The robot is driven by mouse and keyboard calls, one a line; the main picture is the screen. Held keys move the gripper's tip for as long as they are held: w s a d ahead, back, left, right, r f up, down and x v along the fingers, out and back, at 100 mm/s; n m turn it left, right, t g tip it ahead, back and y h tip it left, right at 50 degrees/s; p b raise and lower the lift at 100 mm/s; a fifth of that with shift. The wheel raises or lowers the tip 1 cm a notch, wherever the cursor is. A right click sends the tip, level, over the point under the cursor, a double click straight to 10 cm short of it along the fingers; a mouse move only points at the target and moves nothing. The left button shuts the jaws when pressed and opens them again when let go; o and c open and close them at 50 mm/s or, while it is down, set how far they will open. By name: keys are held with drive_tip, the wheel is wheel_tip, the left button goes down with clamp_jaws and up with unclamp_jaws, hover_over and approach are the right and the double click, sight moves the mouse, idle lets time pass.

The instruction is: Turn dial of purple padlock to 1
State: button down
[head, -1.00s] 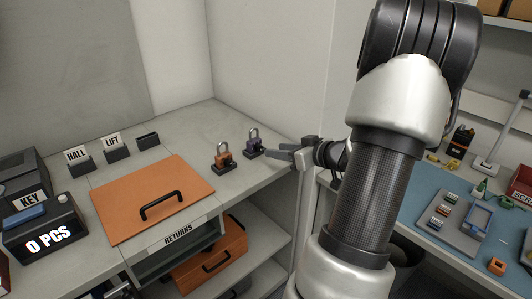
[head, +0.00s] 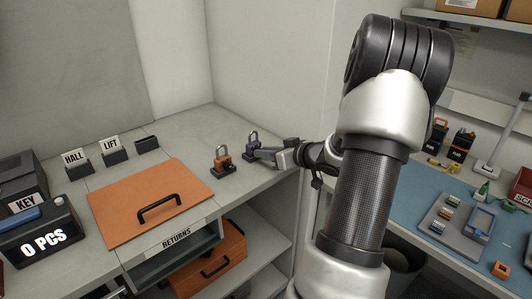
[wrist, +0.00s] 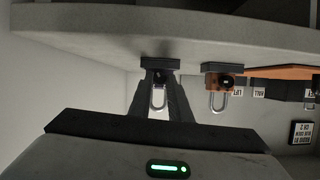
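The purple padlock (head: 251,146) stands upright on its dark base near the back right of the grey counter, its shackle up. My gripper (head: 262,153) has its fingertips right at the padlock's right side. In the wrist view, which looks upside down, the purple padlock (wrist: 159,78) is seen between my two dark fingers, with its shackle showing in the gap. The fingers stand apart; whether they touch the dial cannot be seen. The dial and its number are hidden or too small to read.
An orange padlock (head: 221,161) on a dark base stands close by, left and nearer; it also shows in the wrist view (wrist: 214,83). An orange lid with a black handle (head: 150,200) lies further left. A wall rises behind the counter.

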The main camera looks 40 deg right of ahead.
drive_tip(key=shift+f+b, duration=0.1)
drive_tip(key=shift+b, duration=0.25)
drive_tip(key=n+b, duration=0.1)
drive_tip(key=b, duration=0.1)
drive_tip(key=n+h+b, duration=0.1)
drive_tip(key=b, duration=0.1)
drive_tip(key=n+h+b, duration=0.1)
drive_tip(key=shift+a+f+b, duration=0.25)
drive_tip(key=shift+a+b, duration=0.1)
drive_tip(key=shift+b, duration=0.05)
drive_tip(key=n+h+b, duration=0.1)
drive_tip(key=n+b, duration=0.1)
drive_tip(key=b, duration=0.1)
drive_tip(key=shift+a+t, duration=0.1)
drive_tip(key=shift+t, duration=0.2)
drive_tip(key=shift+r+n+h+b, duration=0.15)
drive_tip(key=shift+n+h+b, duration=0.45)
drive_tip(key=shift+b, duration=0.25)
